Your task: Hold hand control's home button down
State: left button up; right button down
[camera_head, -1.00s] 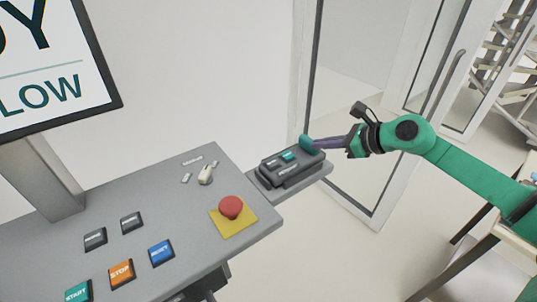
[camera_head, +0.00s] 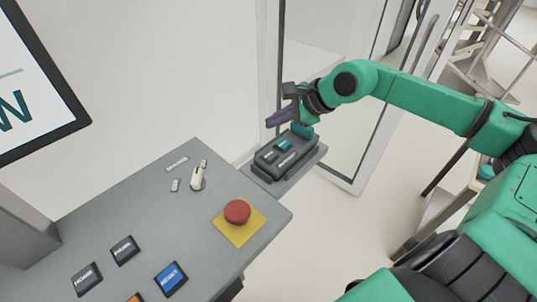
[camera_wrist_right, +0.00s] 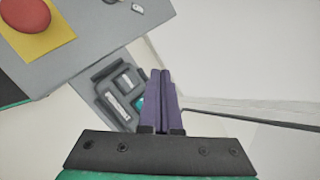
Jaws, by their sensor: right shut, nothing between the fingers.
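The hand control (camera_head: 287,154) is a dark box on a small grey shelf beside the console. Its top carries a teal button (camera_head: 283,145) and dark buttons with pale labels, too small to read, so I cannot tell which is home. My right gripper (camera_head: 269,121) has shut purple fingers, empty, above the far left side of the control. In the right wrist view the shut fingers (camera_wrist_right: 161,72) cover part of the control (camera_wrist_right: 118,98) and its teal button. Contact is not visible. My left gripper is not in view.
The grey console (camera_head: 130,195) holds a red stop button (camera_head: 237,212) on a yellow plate, a white switch (camera_head: 198,177), and HOME (camera_head: 86,279), PARK (camera_head: 124,250) and blue RESET (camera_head: 171,279) buttons. A screen (camera_head: 40,75) stands at left. A glass door (camera_head: 340,100) is behind the control.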

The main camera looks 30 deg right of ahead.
jog(key=b, duration=0.2)
send_over(266, 152)
jog(key=s+d, duration=0.1)
jog(key=s, duration=0.1)
notch_tip(266, 152, down, 4)
jog(key=shift+w+f, duration=0.1)
jog(key=shift+f, duration=0.05)
jog(key=f+b, duration=0.3)
jog(key=shift+s+d+f, duration=0.2)
jog(key=shift+f, duration=0.05)
jog(key=shift+w+f, duration=0.1)
jog(key=shift+f, duration=0.05)
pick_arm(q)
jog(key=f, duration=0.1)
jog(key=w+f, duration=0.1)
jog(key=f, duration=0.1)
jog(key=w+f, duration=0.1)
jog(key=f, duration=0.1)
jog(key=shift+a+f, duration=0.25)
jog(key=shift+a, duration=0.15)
pick_arm(e)
jog(key=shift+a, duration=0.1)
pick_arm(q)
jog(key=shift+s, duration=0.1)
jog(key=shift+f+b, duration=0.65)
jog(key=shift+b, duration=0.1)
pick_arm(e)
jog(key=shift+f, duration=0.35)
